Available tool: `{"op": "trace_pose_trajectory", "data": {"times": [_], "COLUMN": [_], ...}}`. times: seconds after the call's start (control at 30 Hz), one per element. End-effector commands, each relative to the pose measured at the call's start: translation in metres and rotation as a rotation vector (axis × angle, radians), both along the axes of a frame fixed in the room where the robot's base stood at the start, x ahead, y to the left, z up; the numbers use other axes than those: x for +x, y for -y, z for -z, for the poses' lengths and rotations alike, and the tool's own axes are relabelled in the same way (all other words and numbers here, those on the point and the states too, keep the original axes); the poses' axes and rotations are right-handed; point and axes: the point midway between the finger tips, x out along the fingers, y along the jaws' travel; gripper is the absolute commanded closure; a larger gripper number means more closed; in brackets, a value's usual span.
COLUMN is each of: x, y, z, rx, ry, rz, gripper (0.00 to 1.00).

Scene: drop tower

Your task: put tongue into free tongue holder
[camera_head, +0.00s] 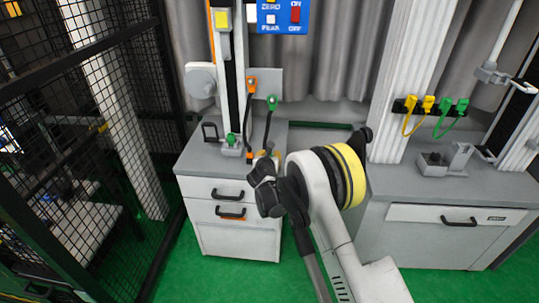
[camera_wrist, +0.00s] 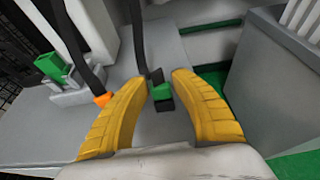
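My gripper (camera_wrist: 160,80) is open, its two yellow fingers spread. A green tongue (camera_wrist: 162,101) on the end of a black strap (camera_wrist: 138,38) shows in the gap between the fingers, apart from both; its depth is hard to judge. An orange tongue (camera_wrist: 101,99) on another black strap hangs just left of the left finger. In the wrist view a green piece (camera_wrist: 50,65) sits in a grey mount at left; it also shows in the head view at the tower foot (camera_head: 230,142). In the head view my gripper (camera_head: 264,160) is over the left cabinet and hides the strap ends. I cannot tell which holder is free.
The white tower column (camera_head: 232,75) rises behind the left cabinet (camera_head: 240,235), with orange (camera_head: 252,85) and green (camera_head: 272,101) strap tops beside it. Yellow (camera_head: 412,104) and green (camera_head: 453,105) connectors hang at right. A black mesh fence (camera_head: 75,130) stands left.

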Motion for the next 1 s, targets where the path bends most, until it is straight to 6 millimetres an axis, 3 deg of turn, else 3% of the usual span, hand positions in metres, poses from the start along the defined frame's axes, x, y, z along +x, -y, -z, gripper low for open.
{"op": "trace_pose_trajectory", "data": {"times": [0.33,0.47,0.8,1.0], "x": [-0.001,-0.009,-0.077,-0.104], "y": [0.0,-0.001,-0.004,-0.004], "z": [0.0,-0.005,-0.032,-0.043], "rx": [0.0,-0.001,0.0,0.0], "ry": [0.0,0.0,0.0,0.0], "rz": [0.0,-0.001,-0.002,-0.001], "gripper": [0.52,0.52,0.52,0.52]}}
